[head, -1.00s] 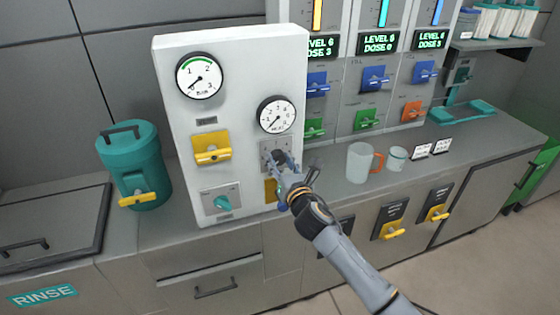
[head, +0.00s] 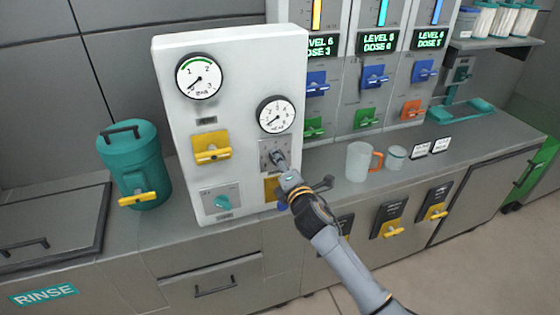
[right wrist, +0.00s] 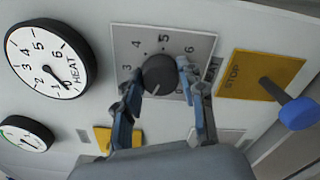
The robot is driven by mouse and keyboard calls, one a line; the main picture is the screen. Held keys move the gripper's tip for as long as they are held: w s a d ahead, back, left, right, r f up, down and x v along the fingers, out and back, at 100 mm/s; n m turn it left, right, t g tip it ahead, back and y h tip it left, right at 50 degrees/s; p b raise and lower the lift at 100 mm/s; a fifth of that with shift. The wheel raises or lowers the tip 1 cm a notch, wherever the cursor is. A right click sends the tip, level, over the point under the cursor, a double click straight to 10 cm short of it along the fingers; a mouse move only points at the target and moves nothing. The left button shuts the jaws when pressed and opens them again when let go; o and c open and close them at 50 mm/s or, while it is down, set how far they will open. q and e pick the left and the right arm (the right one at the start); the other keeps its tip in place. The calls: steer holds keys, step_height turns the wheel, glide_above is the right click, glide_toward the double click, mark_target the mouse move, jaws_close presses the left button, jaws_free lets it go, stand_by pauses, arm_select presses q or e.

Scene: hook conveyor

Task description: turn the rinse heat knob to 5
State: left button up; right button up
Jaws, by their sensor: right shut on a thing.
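The heat knob (right wrist: 159,74) is dark and round on a grey plate (right wrist: 203,48) with a printed number scale, the 5 near the top in the right wrist view. My right gripper (head: 279,158) has its fingers on either side of the knob, shut on it. I cannot clearly read the knob's pointer. The round HEAT gauge (head: 276,114) is above the plate in the head view; it also shows in the right wrist view (right wrist: 38,50), its needle toward the low end. My left gripper is not in view.
Beside the knob plate is a yellow STOP plate (right wrist: 241,76) with a blue-tipped lever (right wrist: 298,113). A yellow lever (head: 211,149) and a teal knob (head: 222,202) are on the same panel. A glass jug (head: 358,161) stands right on the counter.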

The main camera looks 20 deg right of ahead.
steer(key=shift+a+f+m+p, duration=0.1)
steer(key=shift+m+p, duration=1.05)
steer(key=shift+m, duration=6.7)
steer(key=shift+a+f+m+p, duration=0.1)
steer(key=shift+m+p, duration=1)
steer(key=shift+m, duration=6.75)
steer(key=o, duration=1.2)
